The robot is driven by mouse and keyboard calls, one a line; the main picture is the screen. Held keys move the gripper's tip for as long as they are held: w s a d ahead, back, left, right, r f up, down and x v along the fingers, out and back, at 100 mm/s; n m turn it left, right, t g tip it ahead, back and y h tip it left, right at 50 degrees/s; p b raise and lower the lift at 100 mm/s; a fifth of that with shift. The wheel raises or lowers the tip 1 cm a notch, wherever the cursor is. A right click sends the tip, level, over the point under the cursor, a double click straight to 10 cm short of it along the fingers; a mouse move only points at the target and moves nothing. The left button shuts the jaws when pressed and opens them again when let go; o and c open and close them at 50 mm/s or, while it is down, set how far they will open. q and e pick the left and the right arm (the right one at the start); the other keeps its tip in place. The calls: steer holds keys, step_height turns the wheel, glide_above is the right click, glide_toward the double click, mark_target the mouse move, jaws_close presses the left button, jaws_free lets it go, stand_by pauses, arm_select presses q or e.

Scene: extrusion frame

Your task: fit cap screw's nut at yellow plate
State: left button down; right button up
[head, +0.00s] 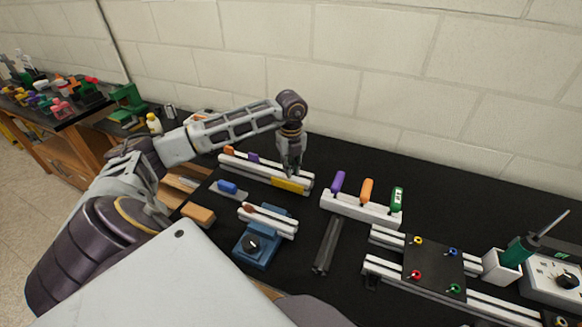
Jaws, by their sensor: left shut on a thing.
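The yellow plate (289,185) sits on the front face near the right end of a light aluminium extrusion (240,170) at the back of the black bench. My left gripper (291,171) points down just above and behind the yellow plate, at the top of the extrusion. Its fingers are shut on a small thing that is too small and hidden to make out. I cannot tell the cap screw or its nut apart at this distance. My right gripper is not in view.
An orange plate (229,151) and a purple plate (253,158) sit on the same extrusion. A blue vise (257,246) holds another bar in front. A white rack (350,207) with coloured handles stands to the right. A frame with a black plate (431,268) lies further right.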

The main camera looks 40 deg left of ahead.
arm_select(q)
steer(key=c, duration=1.3)
jaws_free()
steer(key=shift+c, duration=0.2)
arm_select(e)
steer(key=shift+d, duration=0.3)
arm_select(q)
steer(key=shift+r, duration=0.85)
step_height(320, 180, up, 10)
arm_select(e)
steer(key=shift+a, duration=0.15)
arm_select(q)
steer(key=shift+r, duration=0.15)
step_height(320, 180, up, 9)
steer(key=p, duration=0.9)
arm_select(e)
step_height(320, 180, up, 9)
arm_select(q)
steer(key=shift+r+p, duration=0.5)
steer(key=shift+p, duration=0.1)
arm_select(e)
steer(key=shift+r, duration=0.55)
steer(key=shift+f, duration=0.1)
